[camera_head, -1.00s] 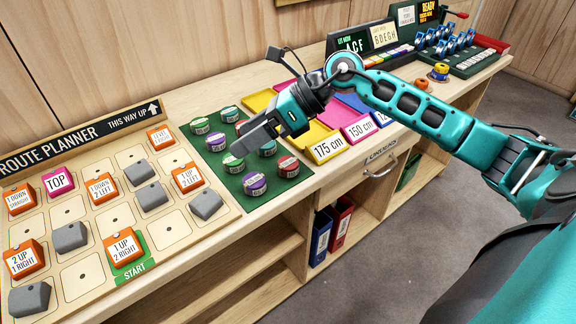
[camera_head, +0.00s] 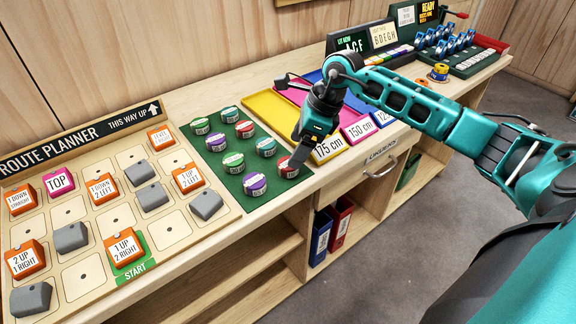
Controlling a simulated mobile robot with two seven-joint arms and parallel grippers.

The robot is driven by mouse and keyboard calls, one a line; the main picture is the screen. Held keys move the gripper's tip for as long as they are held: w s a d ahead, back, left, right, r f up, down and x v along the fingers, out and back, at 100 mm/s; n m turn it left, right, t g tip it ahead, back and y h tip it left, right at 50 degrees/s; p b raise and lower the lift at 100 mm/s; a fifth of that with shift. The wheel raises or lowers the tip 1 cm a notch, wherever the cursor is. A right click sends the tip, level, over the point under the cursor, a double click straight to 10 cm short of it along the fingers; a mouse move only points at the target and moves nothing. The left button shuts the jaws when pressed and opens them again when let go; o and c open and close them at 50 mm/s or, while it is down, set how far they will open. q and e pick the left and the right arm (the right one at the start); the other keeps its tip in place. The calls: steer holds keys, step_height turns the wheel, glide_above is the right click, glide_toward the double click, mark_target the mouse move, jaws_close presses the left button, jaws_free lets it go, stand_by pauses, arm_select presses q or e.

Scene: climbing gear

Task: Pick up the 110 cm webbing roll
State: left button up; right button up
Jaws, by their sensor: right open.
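Several webbing rolls stand on a green mat (camera_head: 221,187), with bands of green, purple and red. Their labels are too small to read, so I cannot tell which is the 110 cm roll. My left gripper is out of view.
The route planner board (camera_head: 85,276) with orange, grey and pink blocks lies left. A yellow tray labelled 175 cm (camera_head: 322,152) and one labelled 150 cm (camera_head: 358,134) stand close right of my gripper. A drawer (camera_head: 381,164) is below.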

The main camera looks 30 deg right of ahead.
steer(key=x, duration=0.4)
steer(key=shift+s+a+f, duration=0.15)
steer(key=shift+a+f, duration=0.1)
steer(key=shift+f, duration=0.1)
steer(key=c, duration=1.1)
steer(key=shift+r, duration=0.1)
steer(key=shift+c, duration=0.2)
